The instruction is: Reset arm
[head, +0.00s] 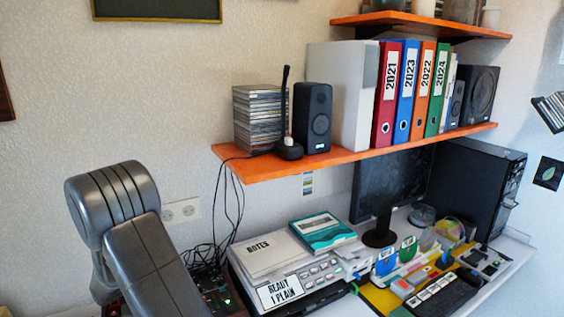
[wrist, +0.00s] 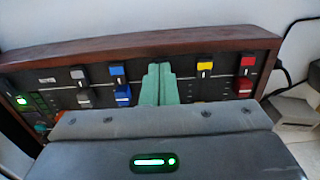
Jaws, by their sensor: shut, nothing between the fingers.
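In the wrist view my gripper (wrist: 158,78) shows its two green fingers together, with nothing between them. They point toward a dark control panel (wrist: 62,82) in a brown wooden frame. The fingers cover the middle of the panel; I cannot tell whether they touch it. In the head view my grey arm is at the lower left, bent, and my gripper is out of sight there. The panel shows partly behind the arm (head: 218,297).
An orange shelf (head: 250,168) holds discs (head: 259,117), a speaker (head: 312,118) and binders (head: 388,95). Below are a printer (head: 318,268) with a notes box, a monitor (head: 385,185) and a keyboard (head: 447,297). Black cables (head: 228,200) hang beside the panel.

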